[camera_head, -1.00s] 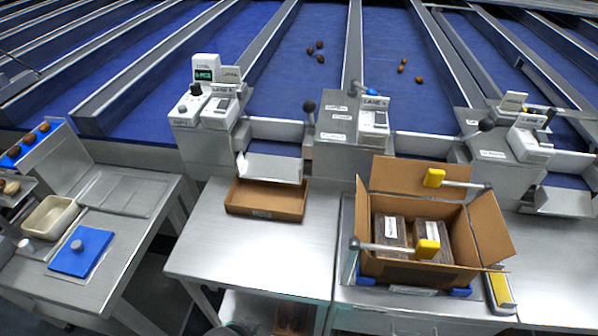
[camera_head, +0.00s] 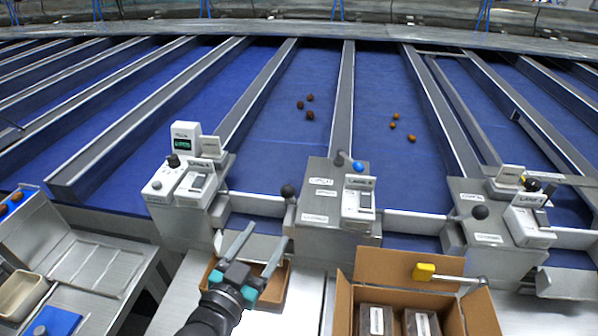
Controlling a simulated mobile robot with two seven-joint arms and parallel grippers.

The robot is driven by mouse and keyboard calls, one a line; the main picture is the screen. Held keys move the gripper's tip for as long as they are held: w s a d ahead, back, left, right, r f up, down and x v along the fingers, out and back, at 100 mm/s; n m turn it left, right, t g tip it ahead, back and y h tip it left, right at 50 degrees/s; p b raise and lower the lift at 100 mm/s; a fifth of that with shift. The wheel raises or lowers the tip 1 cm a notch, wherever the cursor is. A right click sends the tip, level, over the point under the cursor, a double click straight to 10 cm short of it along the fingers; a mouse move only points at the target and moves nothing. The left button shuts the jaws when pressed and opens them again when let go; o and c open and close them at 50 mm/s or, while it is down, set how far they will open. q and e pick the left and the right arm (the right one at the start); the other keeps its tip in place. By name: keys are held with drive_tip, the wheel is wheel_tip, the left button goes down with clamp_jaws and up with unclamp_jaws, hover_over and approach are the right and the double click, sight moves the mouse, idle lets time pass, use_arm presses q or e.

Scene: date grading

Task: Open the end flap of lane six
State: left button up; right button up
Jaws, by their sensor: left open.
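Two grey end flaps close the lane ends in the middle: one (camera_head: 257,204) left of the middle control box (camera_head: 325,207), one (camera_head: 415,222) right of it. Both look shut. The lane labels are too small to read surely, so I cannot tell which flap is lane six's. A black ball knob (camera_head: 288,191) stands by the left flap's right end, another (camera_head: 480,212) by the right flap's right end. My left gripper (camera_head: 266,234) is open and empty, its fingers pointing towards the left flap and apart from the knob in the picture. My right gripper is not in view.
Dark dates (camera_head: 310,115) lie in the left lane, orange-brown ones (camera_head: 411,138) in the right. A shallow cardboard tray (camera_head: 281,290) sits below my gripper. An open carton (camera_head: 343,305) holding packs, with a yellow-handled tool (camera_head: 424,271), stands lower right. Control boxes flank the lanes.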

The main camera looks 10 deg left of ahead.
use_arm(q)
drive_tip(key=r+x, duration=0.3)
drive_tip(key=x, duration=1.2)
drive_tip(key=shift+w+t, duration=0.3)
drive_tip(key=shift+t, duration=0.1)
clamp_jaws()
idle(1.0)
